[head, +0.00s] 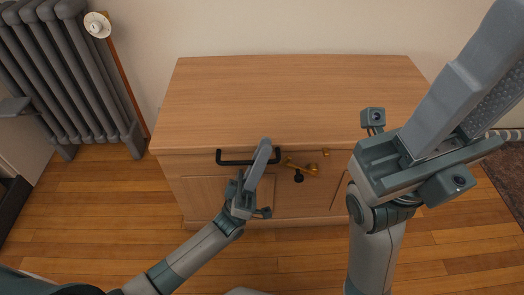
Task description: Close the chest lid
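The wooden chest (190,172) stands against the wall in front of me. Its broad lid (290,95) lies flat over the top, and no inside shows. I cannot tell whether a thin gap is left under the front edge. A black bar handle (232,161) and a brass latch (303,168) are on the front. My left gripper (264,146) is in front of the handle, its fingers pointing up and overlapping part of it. Its finger gap cannot be seen, nor whether it touches. My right gripper (492,72) is open, close to the camera, covering the chest's right front.
A grey radiator (70,75) with a white round knob (97,25) stands at the left. A dark patterned rug (510,178) lies at the far right. Wooden floor (95,210) is free in front of the chest. The lid top is bare.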

